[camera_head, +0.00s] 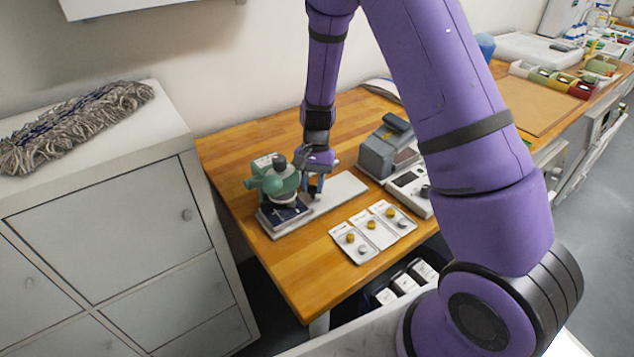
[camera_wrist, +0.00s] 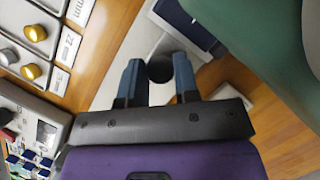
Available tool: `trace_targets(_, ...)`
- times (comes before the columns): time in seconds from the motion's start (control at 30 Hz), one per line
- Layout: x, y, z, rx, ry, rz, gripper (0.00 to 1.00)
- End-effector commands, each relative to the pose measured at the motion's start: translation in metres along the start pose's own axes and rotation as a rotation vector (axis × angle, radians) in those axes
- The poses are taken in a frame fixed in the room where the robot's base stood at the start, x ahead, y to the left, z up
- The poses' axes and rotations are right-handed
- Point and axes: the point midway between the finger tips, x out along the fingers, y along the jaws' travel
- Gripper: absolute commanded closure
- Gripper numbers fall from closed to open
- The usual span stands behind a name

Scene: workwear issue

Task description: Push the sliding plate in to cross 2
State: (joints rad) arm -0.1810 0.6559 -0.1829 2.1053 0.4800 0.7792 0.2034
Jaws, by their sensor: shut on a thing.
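A green press (camera_head: 274,180) stands at the left end of a long pale base (camera_head: 343,190) on the wooden table. Its green body fills the upper right of the wrist view (camera_wrist: 265,45). The sliding plate lies low at the press, with dark blue cloth (camera_head: 284,212) on it; the cloth also shows in the wrist view (camera_wrist: 187,27). My gripper (camera_head: 316,190) points down over the base, just right of the press. In the wrist view its two fingers (camera_wrist: 158,82) are shut on a dark round knob (camera_wrist: 160,67) at the plate. I cannot make out cross 2.
White trays (camera_head: 372,231) with yellow and grey buttons lie in front of the base. A grey device (camera_head: 387,148) and a pale box with a display (camera_head: 408,180) stand to its right. A cabinet (camera_head: 110,230) with a mop head (camera_head: 75,125) stands left.

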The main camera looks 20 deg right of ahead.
Motion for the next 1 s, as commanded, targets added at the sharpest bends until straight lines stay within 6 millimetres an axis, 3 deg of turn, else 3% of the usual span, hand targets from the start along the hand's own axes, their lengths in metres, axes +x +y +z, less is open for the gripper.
trace_targets(0.03, 0.001, -0.003, 0.003, -0.005, -0.005, -0.001, 0.69)
trace_targets(0.13, 0.001, -0.003, 0.003, -0.005, -0.005, -0.001, 0.46)
trace_targets(0.53, -0.008, -0.002, 0.002, -0.005, -0.002, -0.001, 0.46)
trace_targets(1.0, -0.087, -0.003, 0.001, -0.005, -0.001, -0.002, 0.46)
